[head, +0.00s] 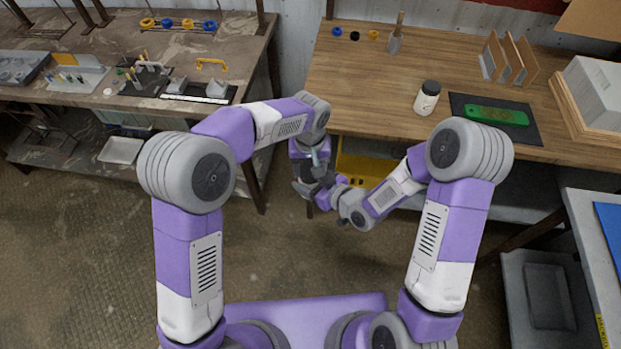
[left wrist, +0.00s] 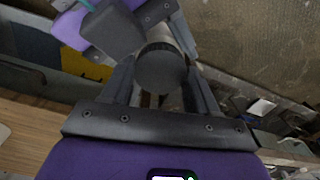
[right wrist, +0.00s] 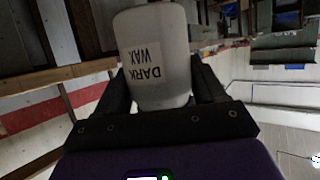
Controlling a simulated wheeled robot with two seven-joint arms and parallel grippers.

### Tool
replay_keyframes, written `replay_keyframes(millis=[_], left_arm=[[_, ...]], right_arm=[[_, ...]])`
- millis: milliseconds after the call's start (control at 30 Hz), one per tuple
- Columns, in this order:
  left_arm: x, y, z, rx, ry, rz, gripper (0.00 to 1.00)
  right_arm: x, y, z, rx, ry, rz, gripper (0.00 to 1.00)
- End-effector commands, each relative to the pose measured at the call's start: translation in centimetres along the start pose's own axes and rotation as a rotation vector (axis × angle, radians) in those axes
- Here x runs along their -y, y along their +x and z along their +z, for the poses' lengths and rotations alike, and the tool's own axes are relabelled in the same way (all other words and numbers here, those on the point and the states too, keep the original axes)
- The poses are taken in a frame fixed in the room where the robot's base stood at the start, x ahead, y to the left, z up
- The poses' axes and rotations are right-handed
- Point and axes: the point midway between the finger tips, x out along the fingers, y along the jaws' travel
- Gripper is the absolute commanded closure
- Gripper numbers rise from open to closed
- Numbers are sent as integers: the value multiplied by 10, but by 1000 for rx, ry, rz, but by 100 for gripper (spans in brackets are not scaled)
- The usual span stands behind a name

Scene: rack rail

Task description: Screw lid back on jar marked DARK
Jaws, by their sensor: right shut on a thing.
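A pale jar (right wrist: 153,50) with an upside-down DARK WAX label is between the fingers of my right gripper (right wrist: 162,85), which is shut on it. In the left wrist view a dark round lid (left wrist: 161,70) shows end-on at the end of a grey cylindrical body. My left gripper (left wrist: 160,85) has its fingers spread on both sides of the lid; it looks open. Whether the lid sits fully on the jar cannot be told. In the head view both grippers meet low in front of the bench, and the jar is largely hidden there.
Another white jar with a black lid (head: 427,98) stands on the wooden bench (head: 375,75), its label unreadable. Right of it a green item (head: 496,115) lies on a dark mat (head: 535,131). A yellow bin (head: 365,172) is below the bench, close behind the grippers.

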Motion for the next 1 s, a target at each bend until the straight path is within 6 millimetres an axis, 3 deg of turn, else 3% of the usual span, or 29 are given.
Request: replay_keyframes(millis=[33,167,433,733,1000], left_arm=[[0,0,0,0,-1,0,35],[0,0,0,0,-1,0,15],[-1,-3,0,-1,-2,2,15],[-1,-40,0,-3,-1,2,15],[0,-46,0,0,-2,1,15]], right_arm=[[0,0,-1,-2,-1,0,100],[0,0,-1,-2,-1,0,100],[1,0,-1,-4,-2,-2,100],[0,0,-1,-3,-1,0,100],[0,0,-1,-2,-1,0,100]])
